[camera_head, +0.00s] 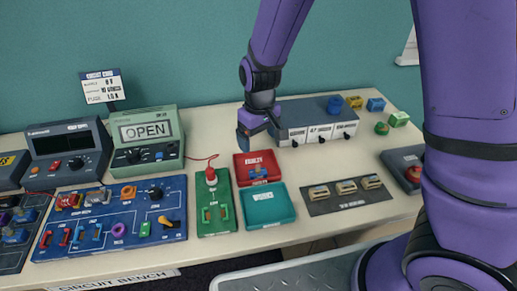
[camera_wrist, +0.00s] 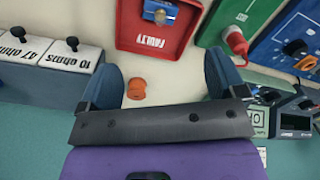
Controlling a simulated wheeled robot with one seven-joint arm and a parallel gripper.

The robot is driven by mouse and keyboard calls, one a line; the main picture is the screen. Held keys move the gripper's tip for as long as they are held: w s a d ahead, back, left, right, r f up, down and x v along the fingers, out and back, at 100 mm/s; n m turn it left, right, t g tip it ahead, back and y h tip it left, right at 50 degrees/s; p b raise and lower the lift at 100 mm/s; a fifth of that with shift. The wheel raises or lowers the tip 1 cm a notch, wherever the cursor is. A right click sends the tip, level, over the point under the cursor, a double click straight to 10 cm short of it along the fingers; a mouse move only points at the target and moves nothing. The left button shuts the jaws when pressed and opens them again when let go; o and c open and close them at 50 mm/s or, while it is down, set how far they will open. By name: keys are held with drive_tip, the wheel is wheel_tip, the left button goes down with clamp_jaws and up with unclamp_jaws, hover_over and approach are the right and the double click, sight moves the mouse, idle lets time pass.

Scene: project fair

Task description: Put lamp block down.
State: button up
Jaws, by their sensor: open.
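My gripper (camera_head: 252,130) is open and empty above the table, just behind the red tray; its two blue fingers stand wide apart in the wrist view (camera_wrist: 163,80). A small blue block (camera_head: 257,172) with a pale, shiny top part lies in the red tray (camera_head: 240,161), whose label reads FAULTY. It looks like the lamp block, and it also shows in the wrist view (camera_wrist: 158,12), apart from the fingers. An orange spool-shaped piece (camera_wrist: 137,88) shows on the table between the fingers in the wrist view; my gripper seems to hide it in the head view.
A teal tray (camera_head: 268,222) stands in front of the red one. A green board (camera_head: 215,225) and a blue circuit board (camera_head: 105,240) are to the left. A grey resistor box (camera_head: 300,112) is close to my gripper's right. Meters (camera_head: 147,132) stand at the back left.

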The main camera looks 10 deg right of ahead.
drive_tip(key=shift+r, duration=0.8)
drive_tip(key=shift+r, duration=0.1)
drive_tip(key=s+d+r+m+t, duration=0.1)
drive_tip(key=s+d+r, duration=0.1)
drive_tip(key=d+r, duration=0.3)
drive_tip(key=s+d+r+m+y, duration=0.1)
drive_tip(key=s+d+r, duration=0.15)
drive_tip(key=r, duration=0.35)
drive_tip(key=s+d+r+m+t, duration=0.1)
drive_tip(key=s+d+r, duration=0.1)
drive_tip(key=d+r, duration=0.3)
drive_tip(key=s+d+r+m+t, duration=0.1)
drive_tip(key=s+d+r, duration=0.2)
drive_tip(key=s, duration=0.3)
drive_tip(key=s+d+r+m+t+h, duration=0.1)
drive_tip(key=s+d+r+t, duration=0.1)
drive_tip(key=s+d+r, duration=0.2)
drive_tip(key=s+r, duration=0.2)
drive_tip(key=s, duration=0.1)
drive_tip(key=shift+s, duration=0.25)
drive_tip(key=shift+a, duration=0.15)
